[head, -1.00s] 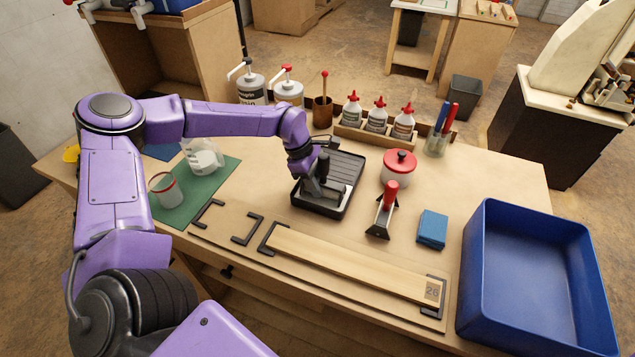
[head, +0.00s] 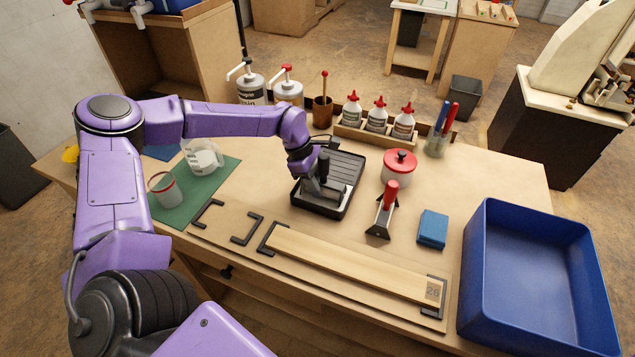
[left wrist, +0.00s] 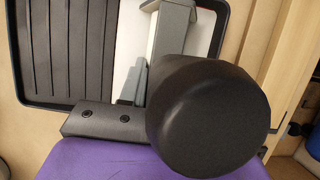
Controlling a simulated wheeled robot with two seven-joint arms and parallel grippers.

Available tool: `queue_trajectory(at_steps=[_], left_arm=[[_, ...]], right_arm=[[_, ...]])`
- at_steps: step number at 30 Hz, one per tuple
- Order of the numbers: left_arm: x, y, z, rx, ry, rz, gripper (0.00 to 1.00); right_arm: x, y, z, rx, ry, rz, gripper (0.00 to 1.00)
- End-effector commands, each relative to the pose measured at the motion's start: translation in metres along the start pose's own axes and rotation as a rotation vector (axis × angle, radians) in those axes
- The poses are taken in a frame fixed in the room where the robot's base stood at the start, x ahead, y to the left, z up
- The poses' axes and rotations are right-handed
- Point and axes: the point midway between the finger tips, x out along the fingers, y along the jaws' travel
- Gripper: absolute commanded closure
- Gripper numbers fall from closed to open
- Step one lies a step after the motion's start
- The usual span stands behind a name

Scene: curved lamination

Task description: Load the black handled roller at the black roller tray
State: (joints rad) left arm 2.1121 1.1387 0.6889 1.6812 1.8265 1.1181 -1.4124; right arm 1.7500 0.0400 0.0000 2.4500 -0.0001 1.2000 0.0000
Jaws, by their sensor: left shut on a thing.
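The black roller tray (head: 345,172) lies on the workbench left of the red-lidded pot, and its ribbed ramp (left wrist: 75,50) shows in the left wrist view. The black handled roller's handle (head: 323,166) stands up over the near left part of the tray. My left gripper (head: 318,185) is shut on the roller, low over the tray. Whether the roller touches the tray floor cannot be told. My right gripper is out of view.
A wooden strip (head: 350,265) lies in front between black brackets. A blue bin (head: 530,290) is at right; several bottles (head: 377,115) stand behind.

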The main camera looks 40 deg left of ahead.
Motion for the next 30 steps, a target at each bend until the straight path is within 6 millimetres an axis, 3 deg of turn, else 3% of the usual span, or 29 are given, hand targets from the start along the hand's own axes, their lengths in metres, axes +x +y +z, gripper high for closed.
queue_trajectory(at_steps=[5, 25, 30], left_arm=[[-0.002, 0.000, 0.001, -0.001, 0.001, -0.001, 1.00], [-0.062, 0.001, 0.025, 0.000, 0.000, 0.000, 1.00], [-0.066, 0.001, 0.027, 0.000, 0.000, 0.000, 1.00]], right_arm=[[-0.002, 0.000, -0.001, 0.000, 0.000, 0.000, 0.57], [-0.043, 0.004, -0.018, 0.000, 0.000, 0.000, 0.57], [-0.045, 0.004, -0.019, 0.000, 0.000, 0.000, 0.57]])
